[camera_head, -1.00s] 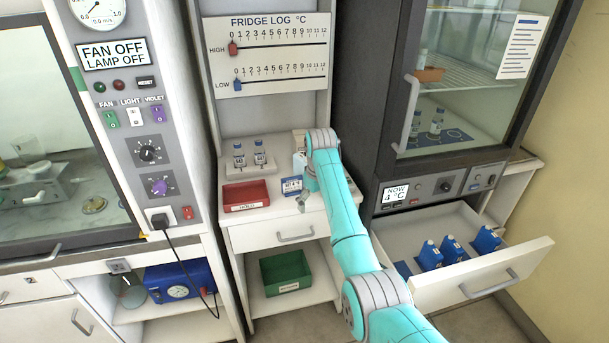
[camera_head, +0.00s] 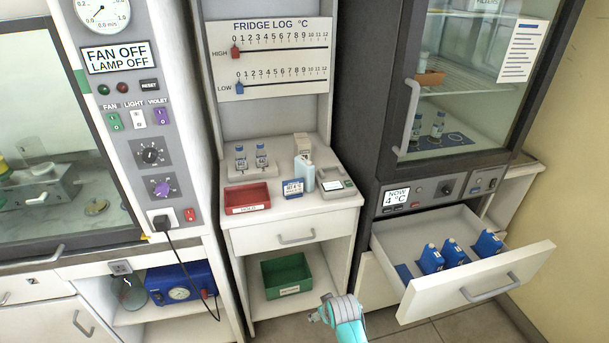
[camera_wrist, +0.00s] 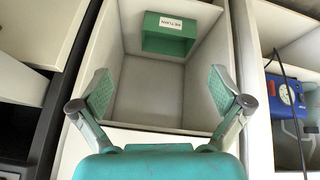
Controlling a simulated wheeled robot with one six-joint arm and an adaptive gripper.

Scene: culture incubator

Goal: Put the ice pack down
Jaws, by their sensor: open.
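Several blue ice packs (camera_head: 452,253) with pale caps stand in the open drawer (camera_head: 425,297) under the fridge at right. Another blue pack-like piece (camera_head: 404,272) lies low at the drawer's left end. A pale blue, bottle-shaped item (camera_head: 304,174) stands upright on the middle counter; I cannot tell if it is an ice pack. My gripper (camera_head: 320,315) is low in front of the middle cabinet, apart from all of these. In the wrist view my gripper (camera_wrist: 162,92) is open, with nothing between its fingers, facing the cabinet's lower shelf.
A green bin (camera_head: 286,273) sits on the lower shelf. The open drawer juts out at right. A blue instrument (camera_head: 180,283) stands at lower left.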

